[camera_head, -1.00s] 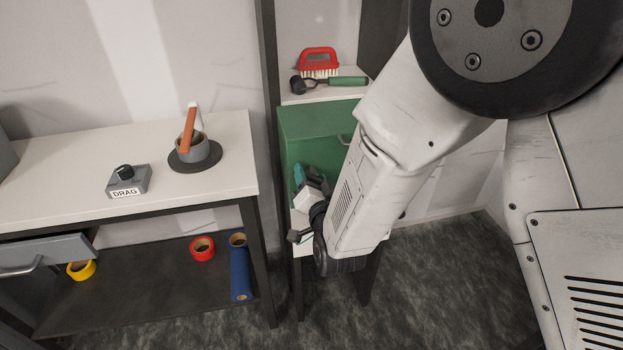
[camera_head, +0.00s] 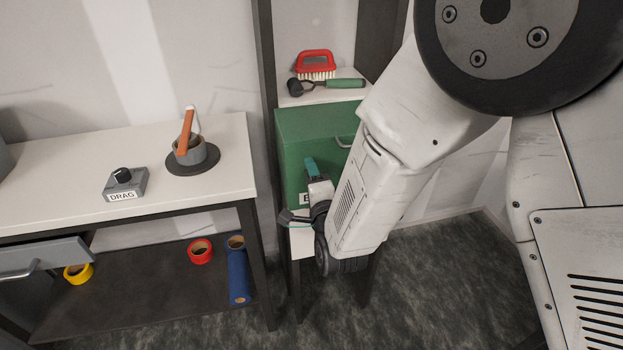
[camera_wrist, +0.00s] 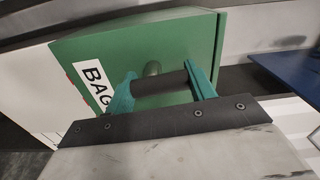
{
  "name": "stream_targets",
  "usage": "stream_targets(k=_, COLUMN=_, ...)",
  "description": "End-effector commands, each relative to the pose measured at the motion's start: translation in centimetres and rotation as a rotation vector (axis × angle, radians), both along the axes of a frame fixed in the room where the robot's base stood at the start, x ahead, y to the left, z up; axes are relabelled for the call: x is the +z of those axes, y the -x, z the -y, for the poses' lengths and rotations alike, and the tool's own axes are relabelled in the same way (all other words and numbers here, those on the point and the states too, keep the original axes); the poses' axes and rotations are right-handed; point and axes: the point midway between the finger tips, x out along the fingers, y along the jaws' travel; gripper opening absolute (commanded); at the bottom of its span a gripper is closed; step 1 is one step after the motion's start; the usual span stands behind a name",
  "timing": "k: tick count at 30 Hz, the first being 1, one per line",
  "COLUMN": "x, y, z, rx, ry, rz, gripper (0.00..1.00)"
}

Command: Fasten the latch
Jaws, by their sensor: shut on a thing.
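The green box (camera_head: 300,130) stands on a white shelf, with a small metal handle (camera_head: 345,141) on its front. My gripper (camera_head: 312,168) is at the box front. In the wrist view its teal fingers (camera_wrist: 160,77) stand apart, shut on the ends of the dark bar. My arm hides much of the box front in the head view.
The white bench (camera_head: 70,165) at left holds a DRAG dial (camera_head: 124,182) and a grey cup (camera_head: 190,152). Rolls lie on its lower shelf.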

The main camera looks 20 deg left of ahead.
Motion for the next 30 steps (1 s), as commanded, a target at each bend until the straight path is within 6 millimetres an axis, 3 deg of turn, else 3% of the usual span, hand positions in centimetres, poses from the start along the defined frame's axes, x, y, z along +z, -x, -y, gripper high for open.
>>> stream_targets(k=23, x=-0.08, y=-0.09, z=0.20, rx=-0.003, ry=-0.082, rz=-0.052, gripper=0.32)
stream_targets(k=24, x=-0.08, y=-0.09, z=0.20, rx=-0.003, ry=-0.081, rz=-0.052, gripper=0.66)
stream_targets(k=25, x=-0.07, y=-0.08, z=0.19, rx=-0.003, ry=-0.081, rz=-0.052, gripper=0.74)
stream_targets(k=30, x=-0.05, y=-0.06, z=0.14, rx=-0.002, ry=-0.080, rz=-0.051, gripper=0.76)
